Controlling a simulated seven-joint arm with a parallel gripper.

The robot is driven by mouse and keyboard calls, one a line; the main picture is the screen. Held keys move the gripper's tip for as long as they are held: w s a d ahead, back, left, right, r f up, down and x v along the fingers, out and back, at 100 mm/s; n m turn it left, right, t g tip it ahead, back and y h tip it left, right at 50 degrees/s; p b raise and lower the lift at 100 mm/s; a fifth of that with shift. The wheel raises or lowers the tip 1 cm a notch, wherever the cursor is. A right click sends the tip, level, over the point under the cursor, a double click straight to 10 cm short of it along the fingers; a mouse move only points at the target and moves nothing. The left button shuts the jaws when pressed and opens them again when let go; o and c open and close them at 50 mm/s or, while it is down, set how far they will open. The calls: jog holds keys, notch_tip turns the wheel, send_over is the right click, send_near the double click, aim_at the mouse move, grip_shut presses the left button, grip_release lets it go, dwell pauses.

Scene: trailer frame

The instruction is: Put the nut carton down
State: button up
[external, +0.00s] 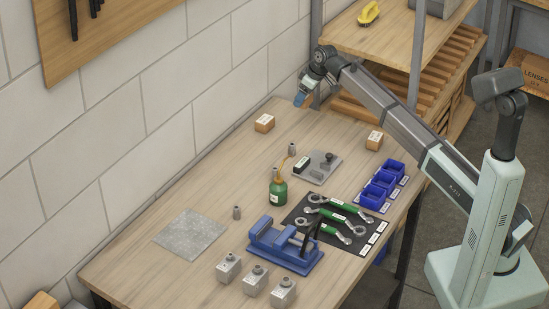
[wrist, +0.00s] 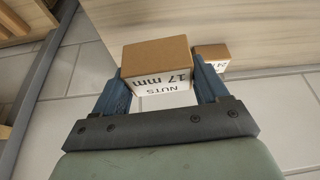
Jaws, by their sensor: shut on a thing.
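In the wrist view the nut carton (wrist: 158,68) is a brown box with a white label reading "NUTS 17 mm". It sits between the two blue fingers of my gripper (wrist: 160,92), which is shut on it. In the external view my gripper (external: 302,98) is at the far end of the wooden bench, above its surface and near the shelf rack. The held carton is hard to make out there. A second, similar carton (wrist: 212,56) shows behind the held one in the wrist view, its label partly hidden.
The bench (external: 150,265) holds two cartons, one near the wall (external: 264,123) and one near the right edge (external: 374,140). A green oil bottle (external: 278,190), grey plate (external: 318,167), blue bins (external: 378,190), wrenches (external: 335,215) and blue vise (external: 285,245) stand nearer. A shelf rack (external: 417,60) stands beyond.

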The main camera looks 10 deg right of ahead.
jog(key=shift+r, duration=0.8)
jog(key=shift+s+a, duration=0.15)
jog(key=shift+a, duration=0.15)
jog(key=s+a+n+g, duration=0.1)
jog(key=s+a+n, duration=0.2)
jog(key=s+a, duration=1.5)
jog(key=s+a+n+g, duration=0.1)
jog(key=s+a+n, duration=0.2)
jog(key=s+a, duration=1.5)
jog(key=shift+w+a+f+m+t+y, duration=0.15)
jog(key=shift+w+a+f+m, duration=0.4)
jog(key=shift+f, duration=1.05)
jog(key=shift+w+a+f+m+t+y, duration=0.1)
jog(key=shift+w+a+f+m, duration=0.15)
jog(key=shift+w+a+f, duration=1)
jog(key=shift+w+a+f+m+t+y, duration=0.15)
jog(key=shift+a+f+m, duration=0.25)
jog(key=shift+f, duration=1.6)
jog(key=shift+f, duration=0.15)
jog(key=o, duration=1.2)
